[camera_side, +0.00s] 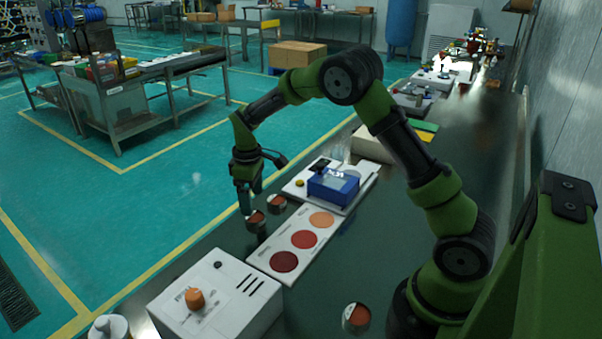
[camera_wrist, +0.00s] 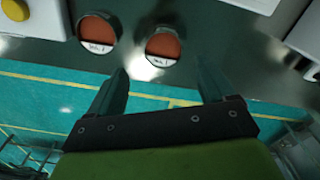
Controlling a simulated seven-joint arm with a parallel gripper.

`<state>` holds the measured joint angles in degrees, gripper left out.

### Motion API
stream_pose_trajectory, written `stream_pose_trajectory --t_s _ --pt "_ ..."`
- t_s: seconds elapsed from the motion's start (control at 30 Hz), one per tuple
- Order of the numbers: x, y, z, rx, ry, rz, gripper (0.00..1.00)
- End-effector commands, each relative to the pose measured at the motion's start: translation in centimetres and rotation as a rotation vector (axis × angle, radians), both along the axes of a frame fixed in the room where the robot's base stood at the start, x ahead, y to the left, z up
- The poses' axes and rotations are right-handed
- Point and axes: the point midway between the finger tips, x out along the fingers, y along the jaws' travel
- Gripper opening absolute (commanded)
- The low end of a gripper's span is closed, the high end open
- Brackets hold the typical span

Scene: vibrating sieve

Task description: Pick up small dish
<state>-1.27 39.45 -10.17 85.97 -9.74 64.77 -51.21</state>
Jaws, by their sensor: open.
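Two small round dishes with reddish-brown contents and white labels stand on the dark table near its left edge. In the side view one dish (camera_side: 256,218) is just below my gripper (camera_side: 249,203), and the other dish (camera_side: 277,202) is a little farther back. In the wrist view one dish (camera_wrist: 163,47) lies ahead of the gap between my open fingers (camera_wrist: 162,80), and the other dish (camera_wrist: 98,32) is to its left. My gripper is empty, its fingers apart. A third dish (camera_side: 356,316) stands at the front, near my base.
A white panel (camera_side: 262,260) with several coloured discs lies beside the dishes. A white box with an orange knob (camera_side: 195,298) stands in front. A blue device (camera_side: 333,186) on a white base is behind. The table edge is close to my gripper.

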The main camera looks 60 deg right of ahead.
Motion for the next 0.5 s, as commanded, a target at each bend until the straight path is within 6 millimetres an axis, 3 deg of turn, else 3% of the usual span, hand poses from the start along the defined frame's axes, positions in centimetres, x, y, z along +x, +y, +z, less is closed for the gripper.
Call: stream_pose_trajectory --t_s 0.3,0.5 --pt "-0.6 0.4 -4.3 0.000 0.003 0.000 0.83" --pt "-0.5 0.4 -5.1 0.000 0.000 0.000 0.83"
